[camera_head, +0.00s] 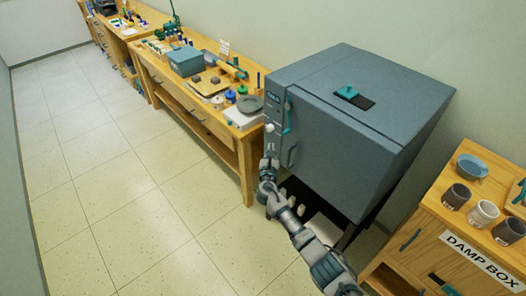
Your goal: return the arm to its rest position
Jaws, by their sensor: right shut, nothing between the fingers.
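My right arm comes in from the bottom right, and my right gripper (270,150) is at its far end. The gripper is shut and empty. In the picture it overlaps the front left edge of a large grey kiln-like cabinet (340,140), just below a small white knob on its front panel. I cannot tell whether it touches the cabinet. My left gripper is not in view.
A wooden workbench (245,160) with a blue-grey box (186,61), jars and a dark plate stands left of the cabinet. A wooden cabinet labelled DAMP BOX (480,262) with cups and a bowl stands at the right. The tiled floor (130,190) at left is clear.

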